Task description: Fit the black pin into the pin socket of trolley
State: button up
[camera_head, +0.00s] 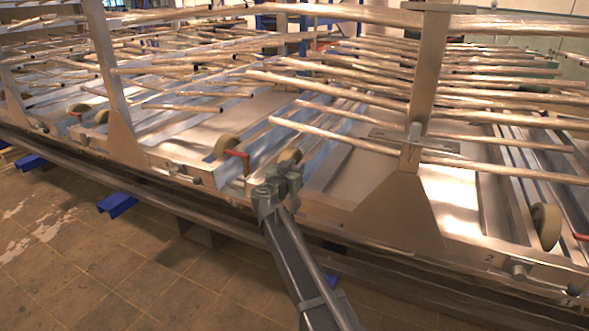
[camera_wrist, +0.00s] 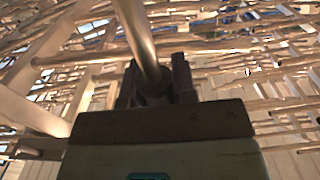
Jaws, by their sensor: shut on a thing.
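My gripper (camera_head: 279,183) is at the near edge of the trolley (camera_head: 395,215), in front of its lower rail in the head view. In the wrist view my gripper (camera_wrist: 155,88) is shut on a long round pin (camera_wrist: 138,32), which stands up from between the fingers and runs out of the top of the picture. The pin looks grey-brown in this light, and its far end is out of view. I cannot make out the pin socket for certain. A short round fitting (camera_head: 518,268) sits on the trolley's near rail at the right, beside a number 2.
Long metal tubes (camera_head: 340,147) stick out above the trolley bed from upright posts (camera_head: 425,90). Blue blocks (camera_head: 117,204) lie below the edge. The tiled floor (camera_head: 90,270) in front is mostly open.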

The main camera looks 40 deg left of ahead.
jog(key=shift+f, duration=0.1)
jog(key=shift+f+b, duration=2.45)
jog(key=shift+b, duration=0.1)
jog(key=shift+f+b, duration=0.85)
jog(key=o, duration=1)
jog(key=shift+r, duration=0.1)
jog(key=v, duration=1)
jog(key=shift+s, duration=0.4)
